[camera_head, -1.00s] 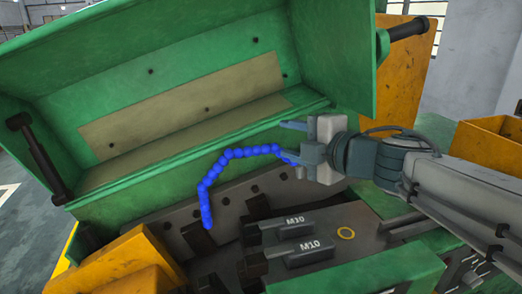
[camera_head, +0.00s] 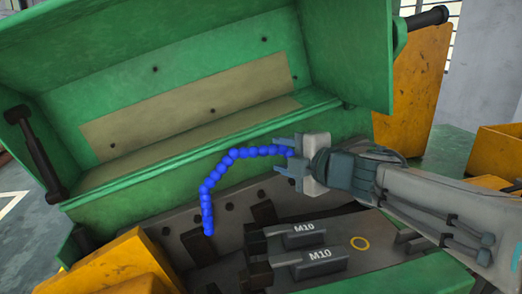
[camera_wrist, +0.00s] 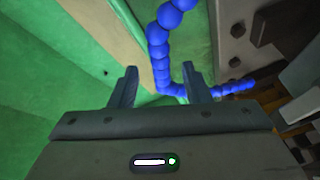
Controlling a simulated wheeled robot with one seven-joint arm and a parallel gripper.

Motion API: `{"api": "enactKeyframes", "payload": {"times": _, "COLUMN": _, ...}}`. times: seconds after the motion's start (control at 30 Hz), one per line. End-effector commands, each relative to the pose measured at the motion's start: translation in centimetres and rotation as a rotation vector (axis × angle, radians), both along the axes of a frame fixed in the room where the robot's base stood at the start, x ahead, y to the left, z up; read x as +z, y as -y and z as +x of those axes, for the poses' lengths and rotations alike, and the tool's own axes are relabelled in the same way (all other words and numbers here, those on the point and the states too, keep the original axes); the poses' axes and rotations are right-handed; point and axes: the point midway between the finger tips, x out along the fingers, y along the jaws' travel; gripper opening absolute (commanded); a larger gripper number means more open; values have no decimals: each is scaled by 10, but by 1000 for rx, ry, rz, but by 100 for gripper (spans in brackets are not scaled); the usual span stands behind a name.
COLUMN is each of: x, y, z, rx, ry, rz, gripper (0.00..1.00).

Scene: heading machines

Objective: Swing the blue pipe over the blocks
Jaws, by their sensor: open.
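The blue pipe (camera_head: 215,172) is a chain of blue beads. In the head view it arches left from my gripper and hangs down, its free end above the dark plate, left of the blocks. The two grey blocks marked M10, the upper block (camera_head: 304,236) and the lower block (camera_head: 318,263), lie below and right of the pipe. My gripper (camera_head: 283,153) is open at the pipe's right end. Contact with the fingers is unclear.
A green hinged cover (camera_head: 200,60) stands raised behind the pipe. Dark bolts and clamps (camera_head: 263,215) rise from the plate (camera_head: 235,204). Yellow bins stand at the lower left (camera_head: 115,268) and the right (camera_head: 410,85).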

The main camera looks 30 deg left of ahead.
Motion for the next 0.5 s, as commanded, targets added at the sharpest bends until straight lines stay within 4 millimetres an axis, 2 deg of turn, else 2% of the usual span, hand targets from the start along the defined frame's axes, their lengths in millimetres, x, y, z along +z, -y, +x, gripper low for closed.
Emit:
{"api": "enactKeyframes", "payload": {"times": 0.1, "x": -5, "y": -21, "z": 10, "rx": 3, "ry": -2, "rz": -1, "gripper": 43}}
{"api": "enactKeyframes", "payload": {"times": 0.3, "x": -11, "y": -50, "z": 25, "rx": 3, "ry": -1, "rz": 0, "gripper": 43}}
{"api": "enactKeyframes", "payload": {"times": 0.5, "x": -14, "y": -67, "z": 34, "rx": 1, "ry": 0, "rz": 0, "gripper": 43}}
